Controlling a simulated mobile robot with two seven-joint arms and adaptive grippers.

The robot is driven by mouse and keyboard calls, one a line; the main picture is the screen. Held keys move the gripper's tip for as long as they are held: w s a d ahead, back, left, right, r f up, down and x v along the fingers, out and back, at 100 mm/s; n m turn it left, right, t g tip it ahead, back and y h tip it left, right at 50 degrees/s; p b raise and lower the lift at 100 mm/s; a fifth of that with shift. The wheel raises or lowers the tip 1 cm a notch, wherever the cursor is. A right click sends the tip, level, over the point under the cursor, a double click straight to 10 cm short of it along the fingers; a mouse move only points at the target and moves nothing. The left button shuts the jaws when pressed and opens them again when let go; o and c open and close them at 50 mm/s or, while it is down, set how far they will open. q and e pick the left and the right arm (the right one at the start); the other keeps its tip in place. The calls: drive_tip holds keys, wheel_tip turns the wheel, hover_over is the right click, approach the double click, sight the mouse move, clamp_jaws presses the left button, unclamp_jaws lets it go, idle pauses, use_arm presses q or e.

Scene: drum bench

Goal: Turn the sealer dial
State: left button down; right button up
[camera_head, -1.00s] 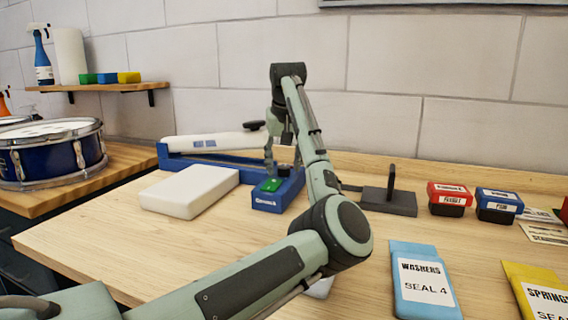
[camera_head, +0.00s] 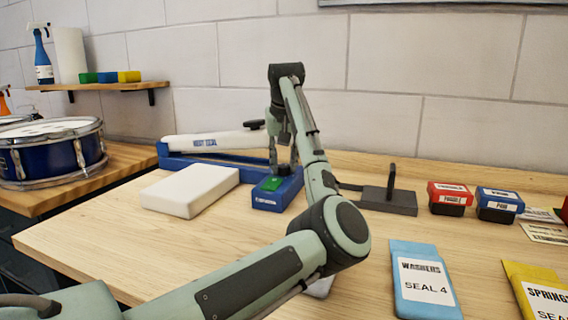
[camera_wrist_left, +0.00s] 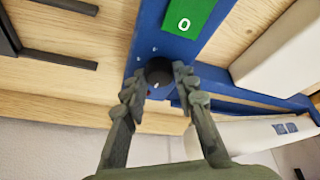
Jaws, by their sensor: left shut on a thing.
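The heat sealer has a long white arm (camera_head: 215,141) over a blue base (camera_head: 172,160). Its blue control box (camera_head: 267,201) carries a green display (camera_head: 270,184), which shows a 0 in the left wrist view (camera_wrist_left: 186,22). The round black dial (camera_wrist_left: 158,71) is on the box beside small white marks. My left gripper (camera_wrist_left: 163,82) reaches down over the box from above, shut on the dial with one finger on each side. In the head view my left gripper (camera_head: 283,162) largely covers the dial. My right gripper does not show.
A white block (camera_head: 190,190) lies left of the box. A black stand with an upright handle (camera_head: 388,198) is to the right, then red (camera_head: 450,197) and blue (camera_head: 498,203) boxes. A blue washers packet (camera_head: 424,280) lies in front. The bench's front left is clear.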

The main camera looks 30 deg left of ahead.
use_arm(q)
drive_tip(key=m, duration=0.2)
drive_tip(key=m+h, duration=0.1)
drive_tip(key=m, duration=0.1)
drive_tip(key=shift+s+a+m+t+h, duration=0.1)
drive_tip(key=shift+a+m+t+h, duration=0.1)
drive_tip(key=shift+m+t+h, duration=0.15)
drive_tip(key=m+h, duration=0.1)
drive_tip(key=m, duration=0.3)
drive_tip(key=shift+a+h, duration=0.1)
drive_tip(key=shift+h, duration=0.25)
drive_tip(key=m+h, duration=0.1)
drive_tip(key=m, duration=0.1)
drive_tip(key=m+h, duration=0.1)
drive_tip(key=m, duration=0.2)
drive_tip(key=shift+a+r+m, duration=0.1)
drive_tip(key=shift+m, duration=0.25)
drive_tip(key=shift+w+a+m+g+h, duration=0.1)
drive_tip(key=shift+m+g+h, duration=0.3)
drive_tip(key=shift+m, duration=0.6)
drive_tip(key=shift+w+m+g+h, duration=0.15)
drive_tip(key=shift+m+g, duration=0.3)
drive_tip(key=shift+m, duration=0.55)
drive_tip(key=c, duration=1.2)
unclamp_jaws()
